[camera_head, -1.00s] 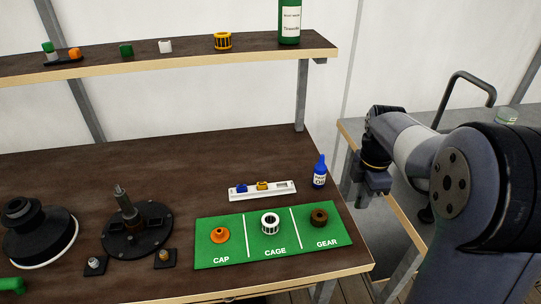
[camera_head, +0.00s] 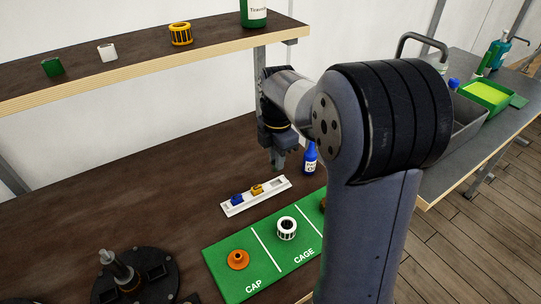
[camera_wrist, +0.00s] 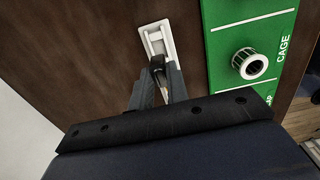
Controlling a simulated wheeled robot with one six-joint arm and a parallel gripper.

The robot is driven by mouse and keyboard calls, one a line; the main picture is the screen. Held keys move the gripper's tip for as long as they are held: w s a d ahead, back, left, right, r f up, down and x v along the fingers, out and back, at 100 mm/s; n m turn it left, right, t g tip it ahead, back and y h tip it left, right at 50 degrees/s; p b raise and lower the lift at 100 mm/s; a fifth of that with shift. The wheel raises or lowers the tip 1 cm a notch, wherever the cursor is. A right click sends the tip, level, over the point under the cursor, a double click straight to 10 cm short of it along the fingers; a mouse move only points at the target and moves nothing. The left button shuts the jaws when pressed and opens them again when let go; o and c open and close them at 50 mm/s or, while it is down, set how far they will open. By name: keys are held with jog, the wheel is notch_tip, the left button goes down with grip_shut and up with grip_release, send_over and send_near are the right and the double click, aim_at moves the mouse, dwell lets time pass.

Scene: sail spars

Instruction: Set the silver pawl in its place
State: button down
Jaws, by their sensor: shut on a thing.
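A white tray (camera_head: 268,193) lies on the brown bench and holds a blue pawl (camera_head: 237,200) and a yellow-orange pawl (camera_head: 257,189). Its right end holds no coloured pawl, and a grey recess (camera_wrist: 156,42) shows there in the wrist view. My gripper (camera_head: 276,165) is above the bench just behind the tray's right end, pointing down. In the wrist view its fingers (camera_wrist: 157,85) are closed around a small dark grey piece (camera_wrist: 157,66), apparently the silver pawl, mostly hidden between them. It appears over the tray; its gap above it cannot be told.
A blue bottle (camera_head: 310,158) stands close to the right of my gripper. A green mat (camera_head: 228,262) with an orange cap (camera_head: 238,260) and white cage (camera_head: 287,228) lies in front. A shelf (camera_head: 135,55) runs behind.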

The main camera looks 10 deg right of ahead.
jog(key=shift+f+b, duration=1.15)
jog(key=shift+f, duration=1.1)
jog(key=shift+f, duration=0.15)
jog(key=shift+f, duration=0.75)
jog(key=shift+f, duration=0.15)
jog(key=c, duration=1.3)
grip_release()
notch_tip(320, 180, up, 11)
jog(key=shift+f, duration=0.1)
